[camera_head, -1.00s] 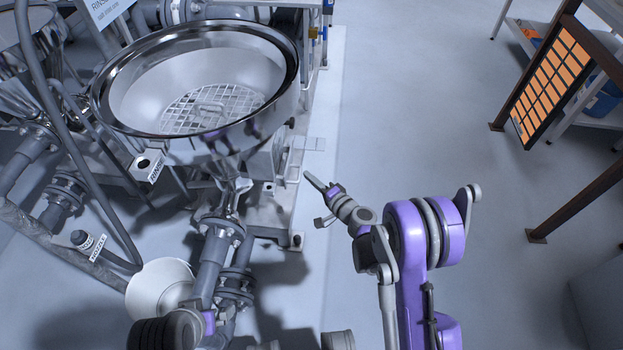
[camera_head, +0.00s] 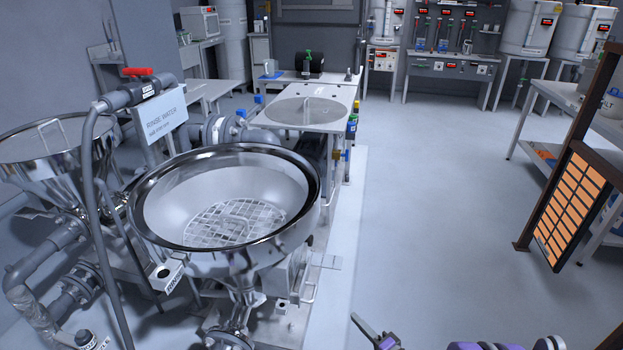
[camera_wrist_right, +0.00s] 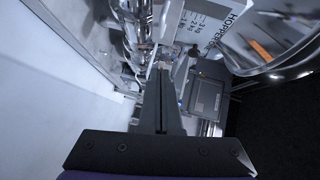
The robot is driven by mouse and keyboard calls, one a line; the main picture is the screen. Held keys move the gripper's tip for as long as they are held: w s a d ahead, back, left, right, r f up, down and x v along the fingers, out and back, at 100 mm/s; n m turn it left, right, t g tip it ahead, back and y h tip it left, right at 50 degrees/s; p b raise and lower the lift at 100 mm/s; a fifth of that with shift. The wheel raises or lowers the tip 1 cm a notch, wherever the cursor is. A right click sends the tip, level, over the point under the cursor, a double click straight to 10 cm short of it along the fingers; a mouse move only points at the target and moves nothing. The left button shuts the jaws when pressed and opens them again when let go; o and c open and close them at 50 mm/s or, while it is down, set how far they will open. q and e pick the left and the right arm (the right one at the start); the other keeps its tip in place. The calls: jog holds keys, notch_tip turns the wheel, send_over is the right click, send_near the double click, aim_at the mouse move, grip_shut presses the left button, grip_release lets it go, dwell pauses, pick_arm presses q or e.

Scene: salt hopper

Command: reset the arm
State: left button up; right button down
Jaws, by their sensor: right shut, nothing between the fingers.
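My right gripper (camera_head: 365,328) shows at the bottom edge of the head view, right of the hopper and over open floor. Its fingers are together and hold nothing. In the right wrist view the closed fingers (camera_wrist_right: 160,100) point away from the camera, towards metal piping and a panel lettered HOPPER (camera_wrist_right: 208,28). Purple parts of my right arm show at the lower right of the head view. My left gripper is not in the head view. The large steel hopper (camera_head: 165,215), with a wire grid (camera_head: 236,222) inside it, stands left of centre.
A second steel funnel (camera_head: 60,140) and a red-handled valve (camera_head: 137,72) stand at the left. A RINSE WATER sign (camera_head: 165,112) is behind the hopper. An orange-tiled panel (camera_head: 570,205) stands at the right. The grey floor (camera_head: 430,200) between is clear.

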jog(key=s+a+r+n+g+h, duration=0.1)
jog(key=s+a+r+n+g, duration=0.55)
jog(key=s, duration=0.35)
jog(key=s+d+r+n+g+h, duration=0.1)
jog(key=s+d+n+g+h, duration=0.2)
jog(key=s, duration=0.7)
jog(key=s+d+r+n+g+h, duration=0.15)
jog(key=s+d+h, duration=0.3)
jog(key=s, duration=0.55)
pick_arm(q)
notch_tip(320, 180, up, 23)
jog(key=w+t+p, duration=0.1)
jog(key=p, duration=1.9)
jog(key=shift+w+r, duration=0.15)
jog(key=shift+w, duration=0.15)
pick_arm(e)
notch_tip(320, 180, up, 23)
jog(key=w+t, duration=0.2)
jog(key=shift+w+d+f+y, duration=0.15)
jog(key=shift+w+d+y, duration=0.1)
jog(key=shift+y, duration=0.2)
